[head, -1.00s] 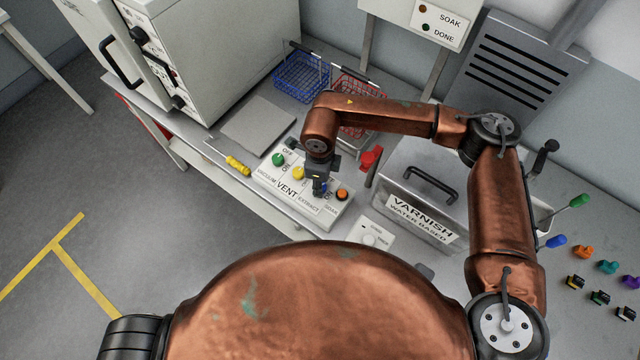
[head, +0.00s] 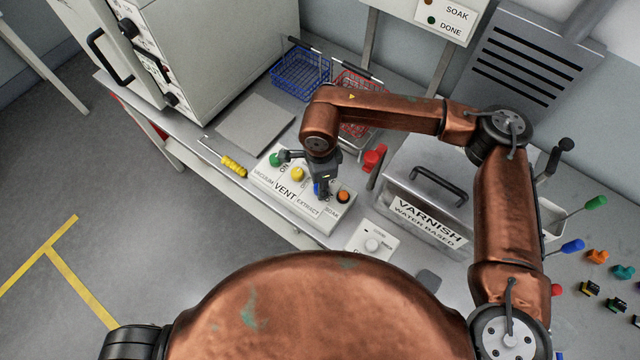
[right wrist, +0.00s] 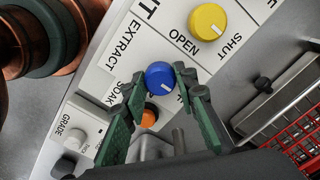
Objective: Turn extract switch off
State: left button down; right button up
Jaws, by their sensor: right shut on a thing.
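The white switch panel (head: 316,222) lies on the bench with the printed words VACUUM, VENT, EXTRACT and SOAK. The blue extract knob (right wrist: 160,77) sits beside the EXTRACT label, with a small white mark on its face. My right gripper (head: 320,188) is down over the panel. In the right wrist view its green fingers stand either side of the blue knob, shut on it. In the head view the gripper mostly hides this knob. The knob's own position labels are largely covered by the fingers. My left gripper is not in view.
A yellow knob (right wrist: 208,21) and a green knob (head: 276,160) are on one side, an orange knob (head: 343,197) on the other. A red part (head: 373,158) and the varnish tank (head: 420,205) stand close on the right. Blue (head: 298,78) and red baskets are behind.

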jog(key=shift+r, duration=0.1)
jog(key=o, duration=1.2)
jog(key=shift+c, duration=0.2)
notch_tip(320, 180, up, 12)
dwell(0.3)
